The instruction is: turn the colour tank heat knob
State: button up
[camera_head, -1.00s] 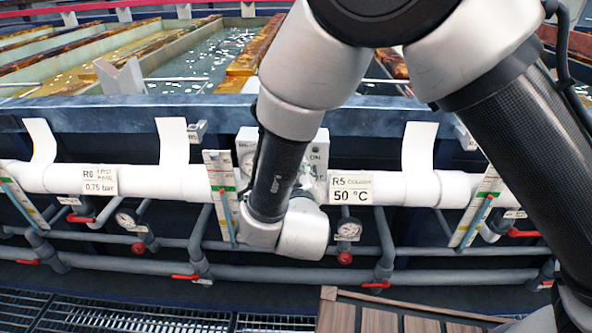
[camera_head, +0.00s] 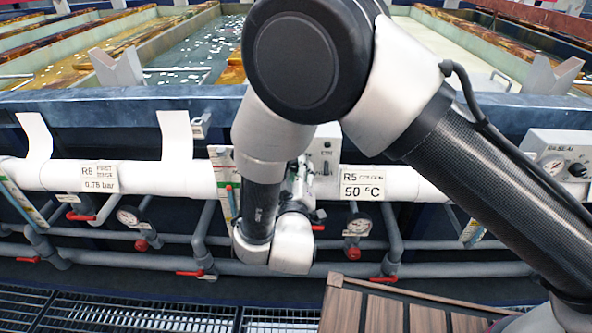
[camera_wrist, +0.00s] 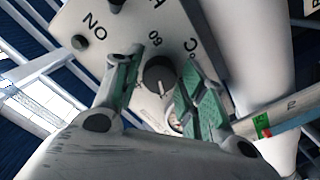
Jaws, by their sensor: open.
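The colour tank heat knob (camera_wrist: 160,75) is a dark round knob with a light pointer mark, on a white control box (camera_wrist: 165,25) marked "60", "°C" and "ON". My gripper (camera_wrist: 157,68) is open, its two fingers on either side of the knob in the wrist view. Whether the pads touch the knob I cannot tell. In the head view the control box (camera_head: 326,150) shows partly behind my arm, and the knob is hidden there. The R5 label (camera_head: 362,183) beside it reads 50 °C.
A white pipe (camera_head: 420,189) runs along the tank front, with grey pipes, gauges (camera_head: 357,226) and red valve handles below. A slim gauge board (camera_head: 226,180) stands left of my gripper. Another control box (camera_head: 565,165) is at the right. Wooden slats (camera_head: 390,310) lie below.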

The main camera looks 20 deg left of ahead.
jog(key=c, duration=0.7)
jog(key=shift+c, duration=0.2)
jog(key=shift+m, duration=0.4)
jog(key=m, duration=2.4)
jog(key=shift+a+m, duration=0.1)
jog(key=shift+m, duration=0.2)
jog(key=o, duration=0.7)
